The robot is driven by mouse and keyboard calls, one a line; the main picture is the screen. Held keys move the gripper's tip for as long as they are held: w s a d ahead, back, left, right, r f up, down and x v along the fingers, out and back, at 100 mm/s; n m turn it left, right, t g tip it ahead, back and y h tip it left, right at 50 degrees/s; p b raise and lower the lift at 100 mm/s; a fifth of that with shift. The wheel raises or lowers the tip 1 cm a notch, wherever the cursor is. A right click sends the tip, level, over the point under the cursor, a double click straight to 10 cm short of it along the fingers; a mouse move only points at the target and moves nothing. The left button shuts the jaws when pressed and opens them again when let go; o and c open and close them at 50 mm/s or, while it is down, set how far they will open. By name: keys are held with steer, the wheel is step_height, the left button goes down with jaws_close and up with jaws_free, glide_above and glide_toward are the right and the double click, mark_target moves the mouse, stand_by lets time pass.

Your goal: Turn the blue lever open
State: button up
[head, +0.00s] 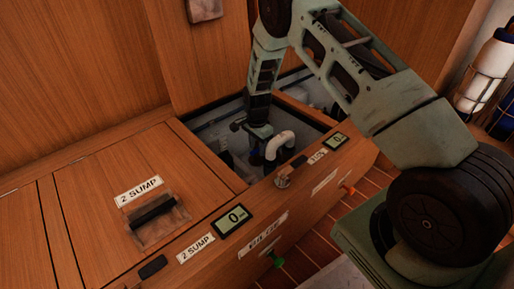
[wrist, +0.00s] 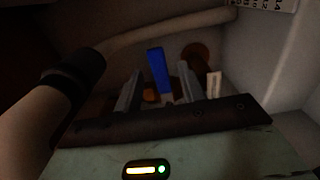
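The blue lever (wrist: 158,72) stands nearly upright in the wrist view, in a dim compartment. My gripper (wrist: 160,70) is open, with one grey finger to the left of the lever and one to the right. Gaps show on both sides, so the fingers do not appear to press on it. I cannot tell how deep the lever sits between them. In the head view my arm reaches down into the open compartment; a small blue patch (head: 254,154) shows below the wrist, and the fingertips are hidden.
A white bent pipe (head: 281,143) stands close to my wrist. The compartment is bounded by a wooden front with a "2 SUMP" label (head: 195,248) and a closed hatch (head: 110,190) at left. In the wrist view a pale hose (wrist: 160,34) runs behind the lever.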

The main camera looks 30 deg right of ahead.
jaws_close()
steer(key=shift+r, duration=0.1)
